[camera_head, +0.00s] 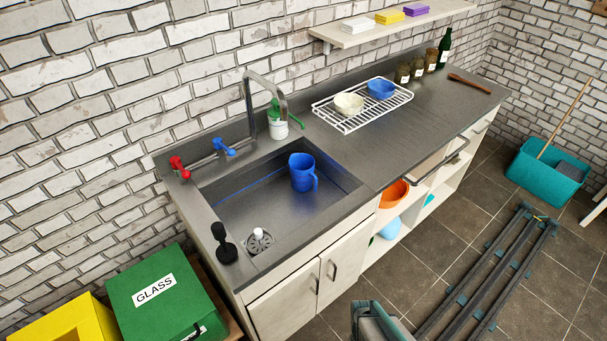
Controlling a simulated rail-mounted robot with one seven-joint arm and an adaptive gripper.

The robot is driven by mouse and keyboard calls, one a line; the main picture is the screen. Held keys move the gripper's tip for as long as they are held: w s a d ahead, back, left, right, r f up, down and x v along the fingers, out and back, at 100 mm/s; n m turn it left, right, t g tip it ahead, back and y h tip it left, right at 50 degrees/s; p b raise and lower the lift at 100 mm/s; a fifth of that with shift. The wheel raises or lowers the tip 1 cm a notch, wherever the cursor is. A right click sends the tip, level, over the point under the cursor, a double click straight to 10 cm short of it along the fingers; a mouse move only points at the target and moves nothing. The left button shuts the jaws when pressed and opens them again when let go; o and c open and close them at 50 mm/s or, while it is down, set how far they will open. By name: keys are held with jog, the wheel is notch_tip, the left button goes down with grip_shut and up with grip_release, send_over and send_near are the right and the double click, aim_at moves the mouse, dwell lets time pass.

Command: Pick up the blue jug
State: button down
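The blue jug (302,172) stands upright in the sink basin (245,214), towards its back right part. Its open top faces up and its handle is on the right side, towards the front. No gripper touches it. My gripper cannot be made out in this view; only a grey and teal part, seemingly of my own body, shows at the bottom edge.
A curved tap (250,95) rises behind the basin, beside a green-topped bottle (277,120). A white dish rack (340,117) holds bowls at right. The counter's right part is mostly clear.

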grip_release()
dwell(0.5)
